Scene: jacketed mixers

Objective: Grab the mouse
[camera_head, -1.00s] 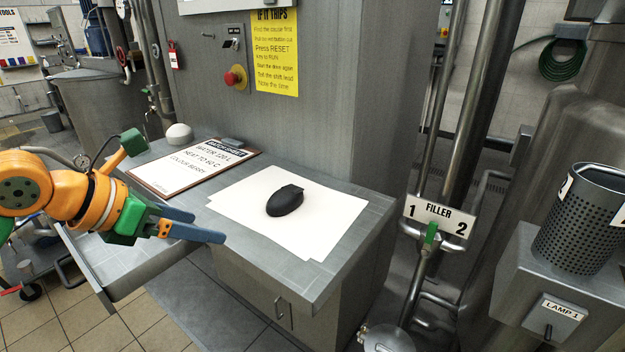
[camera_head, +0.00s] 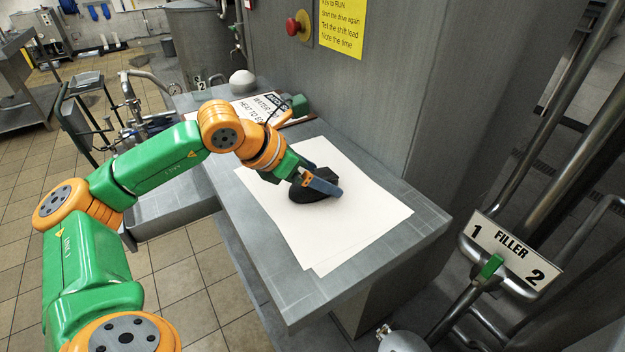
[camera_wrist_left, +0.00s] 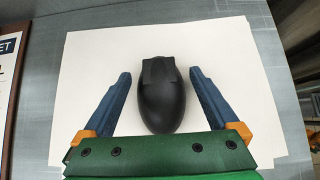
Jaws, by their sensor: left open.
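The black mouse (camera_head: 312,194) lies on white paper sheets on the grey bench; the gripper hides part of it in the head view. In the left wrist view the mouse (camera_wrist_left: 161,95) shows whole, between the two blue fingers. My left gripper (camera_head: 322,184) is open over the mouse, with one finger on each side. In the wrist view its fingers (camera_wrist_left: 160,75) stand apart from the mouse, with white paper showing in both gaps. My right gripper is not in view.
White paper (camera_head: 360,227) covers the bench around the mouse. A clipboard (camera_head: 250,108) and a pale dome (camera_head: 242,82) are behind my arm. The grey cabinet wall (camera_head: 370,100) with a red button (camera_head: 297,25) rises behind. A FILLER sign (camera_head: 505,252) stands right of the bench.

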